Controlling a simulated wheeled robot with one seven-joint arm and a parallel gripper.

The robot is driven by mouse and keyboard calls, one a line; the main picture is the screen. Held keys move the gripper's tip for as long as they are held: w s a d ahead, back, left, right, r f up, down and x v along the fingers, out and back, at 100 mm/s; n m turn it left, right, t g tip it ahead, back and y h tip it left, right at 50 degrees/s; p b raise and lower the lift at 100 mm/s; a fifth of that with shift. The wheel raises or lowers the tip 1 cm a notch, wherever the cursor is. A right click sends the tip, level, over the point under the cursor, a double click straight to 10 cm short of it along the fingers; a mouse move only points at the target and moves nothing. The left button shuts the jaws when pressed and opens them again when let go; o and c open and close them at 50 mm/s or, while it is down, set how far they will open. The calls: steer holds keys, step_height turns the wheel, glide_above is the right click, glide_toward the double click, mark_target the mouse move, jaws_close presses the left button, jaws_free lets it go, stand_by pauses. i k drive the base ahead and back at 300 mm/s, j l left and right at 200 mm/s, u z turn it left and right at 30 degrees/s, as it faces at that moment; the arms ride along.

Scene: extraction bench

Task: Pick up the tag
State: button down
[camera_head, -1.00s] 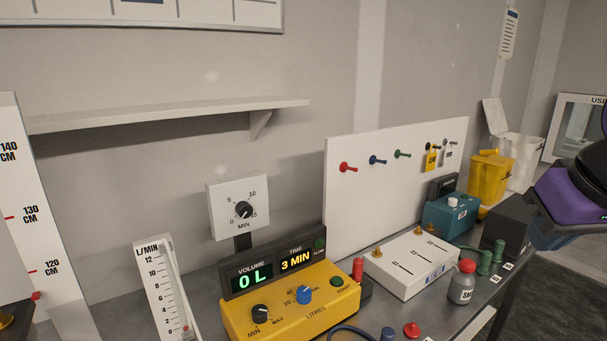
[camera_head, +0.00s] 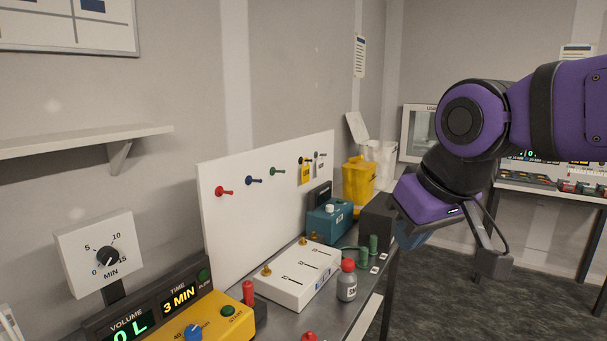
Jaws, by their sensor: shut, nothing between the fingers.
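A yellow tag (camera_head: 306,173) hangs from a black peg near the right end of the white peg board (camera_head: 257,200). A smaller pale grey tag (camera_head: 321,168) hangs from the peg to its right. Both are small in view, and their writing is not readable. My gripper (camera_head: 491,265) is at the right, low under my purple wrist. It is shut and empty, well to the right of both tags and apart from them and the bench. Its fingertips are not clearly seen.
The bench below the board holds a white box (camera_head: 298,280), a grey bottle (camera_head: 347,283), a teal box (camera_head: 328,222), a dark box (camera_head: 377,220) and a yellow control unit (camera_head: 225,318). A yellow bin (camera_head: 358,182) stands beyond. Open floor (camera_head: 440,310) lies right of the bench.

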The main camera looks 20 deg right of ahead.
mark_target(320, 164)
steer(key=i+l, duration=0.15)
steer(key=l, duration=0.25)
steer(key=i+l, duration=0.1)
steer(key=l, duration=0.3)
steer(key=i+l+u, duration=0.1)
steer(key=l, duration=0.25)
steer(key=i+l, duration=0.15)
steer(key=l, duration=0.25)
